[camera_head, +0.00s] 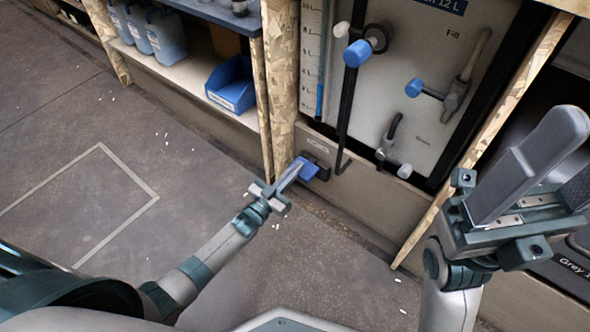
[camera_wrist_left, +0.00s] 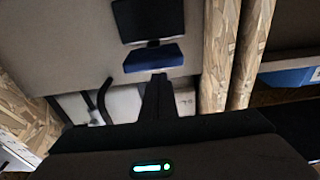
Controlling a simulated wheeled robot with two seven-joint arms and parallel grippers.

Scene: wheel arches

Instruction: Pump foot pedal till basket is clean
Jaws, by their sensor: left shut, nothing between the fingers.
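The foot pedal (camera_head: 309,171) is a blue pad on a black mount low on the beige base panel. It also shows as a blue block below a black plate in the left wrist view (camera_wrist_left: 154,58). My left gripper (camera_head: 296,168) is shut and empty, its fingertips at the pedal's near side. In the left wrist view its fingers point at the blue pad and overlap its edge; I cannot tell whether they touch it. My right gripper (camera_head: 545,155) is raised at the right, away from the pedal; its finger gap is unclear. I see no basket.
Above the pedal, a grey panel (camera_head: 437,125) carries a black pipe (camera_head: 347,115), blue-ended handles and a scale. Chipboard posts (camera_head: 281,85) stand beside it. A shelf at left holds blue jugs (camera_head: 164,38) and a blue bin (camera_head: 232,86). The floor at left is open.

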